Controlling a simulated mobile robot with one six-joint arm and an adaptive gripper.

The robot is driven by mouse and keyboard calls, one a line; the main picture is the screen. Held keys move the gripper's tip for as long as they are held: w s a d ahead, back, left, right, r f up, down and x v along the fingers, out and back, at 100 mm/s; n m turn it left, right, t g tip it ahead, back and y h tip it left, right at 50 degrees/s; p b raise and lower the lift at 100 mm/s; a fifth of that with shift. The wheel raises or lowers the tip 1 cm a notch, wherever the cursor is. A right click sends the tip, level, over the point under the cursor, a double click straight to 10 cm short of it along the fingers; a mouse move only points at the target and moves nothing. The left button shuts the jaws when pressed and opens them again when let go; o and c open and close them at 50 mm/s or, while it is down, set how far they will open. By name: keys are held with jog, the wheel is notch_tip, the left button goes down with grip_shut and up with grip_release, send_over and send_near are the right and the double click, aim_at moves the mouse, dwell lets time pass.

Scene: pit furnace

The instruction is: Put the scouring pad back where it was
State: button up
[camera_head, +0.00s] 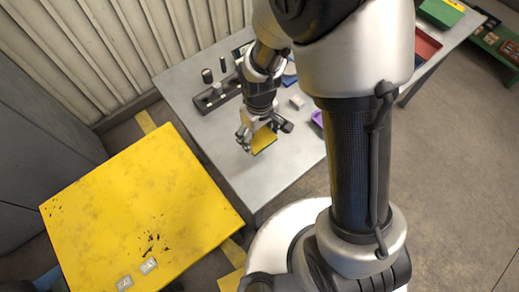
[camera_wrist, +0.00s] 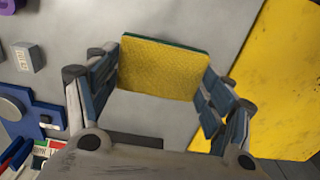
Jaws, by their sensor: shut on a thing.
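The scouring pad (camera_head: 263,141), yellow with a green layer along one edge, is held in my gripper (camera_head: 265,134) over the grey table (camera_head: 282,178). In the wrist view the pad (camera_wrist: 165,68) spans the space between the two fingers, its yellow face toward the camera. My gripper is shut on it. I cannot tell from these views how far the pad is above the tabletop.
A dark holder (camera_head: 212,101) with cylinders stands behind my gripper. A small grey block (camera_head: 297,102), a purple item (camera_head: 317,118) and a blue item (camera_wrist: 38,115) lie nearby. A yellow surface (camera_head: 140,200) adjoins at left. The table's front is bare.

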notch_tip(320, 180, down, 9)
jog(key=shift+f+b, duration=0.1)
jog(key=shift+b, duration=1)
jog(key=shift+f, duration=0.1)
jog(key=o, duration=1)
jog(key=shift+c, duration=0.2)
